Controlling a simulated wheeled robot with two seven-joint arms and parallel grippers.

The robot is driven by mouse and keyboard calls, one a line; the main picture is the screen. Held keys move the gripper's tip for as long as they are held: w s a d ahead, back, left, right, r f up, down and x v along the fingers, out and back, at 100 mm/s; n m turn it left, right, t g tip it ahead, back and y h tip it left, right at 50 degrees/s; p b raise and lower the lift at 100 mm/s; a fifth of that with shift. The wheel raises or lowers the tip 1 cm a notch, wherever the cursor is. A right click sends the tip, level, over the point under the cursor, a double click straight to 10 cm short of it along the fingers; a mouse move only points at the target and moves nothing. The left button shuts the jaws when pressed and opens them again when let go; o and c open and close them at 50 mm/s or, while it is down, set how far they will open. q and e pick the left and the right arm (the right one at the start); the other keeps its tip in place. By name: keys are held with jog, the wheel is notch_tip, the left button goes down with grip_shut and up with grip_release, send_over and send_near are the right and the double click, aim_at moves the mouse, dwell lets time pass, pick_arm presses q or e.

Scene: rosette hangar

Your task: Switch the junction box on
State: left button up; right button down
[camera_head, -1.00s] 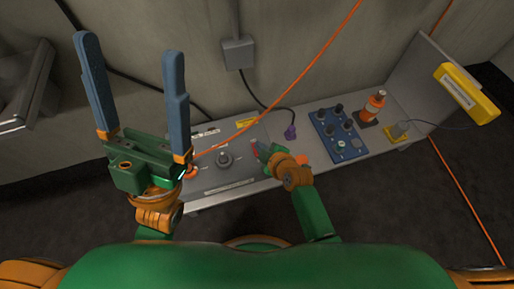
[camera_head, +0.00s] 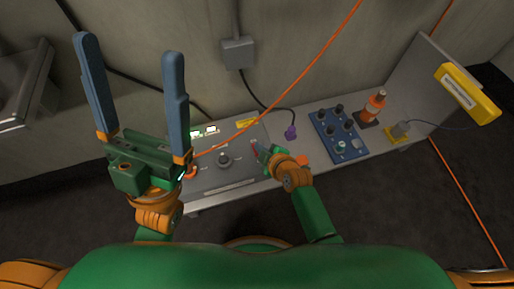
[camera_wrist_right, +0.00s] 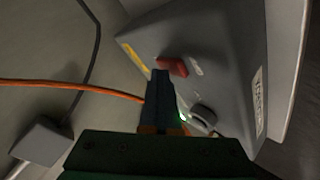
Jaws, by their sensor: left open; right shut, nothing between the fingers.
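My right gripper (camera_head: 258,150) is shut and empty at the box's right part. In the right wrist view its fingertips (camera_wrist_right: 160,74) are just beside the red lever; I cannot tell whether they touch. My left gripper (camera_head: 128,48) is open and empty, raised left of the box.
A blue panel with several black knobs (camera_head: 338,130), an orange-and-white beacon (camera_head: 375,103) and a yellow-based socket (camera_head: 398,130) stand right on the bench. An orange cable (camera_head: 300,75) crosses above the box. A grey wall box (camera_head: 238,53) is higher up.

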jog(key=shift+d+r+p, duration=0.1)
jog(key=shift+r+p, duration=0.2)
jog(key=shift+p, duration=0.15)
jog(key=r+p, duration=0.1)
jog(key=p, duration=0.1)
jog(key=r+p, duration=0.4)
jog(key=shift+s+r, duration=0.15)
jog(key=shift+s, duration=0.25)
jog(key=shift+f, duration=0.2)
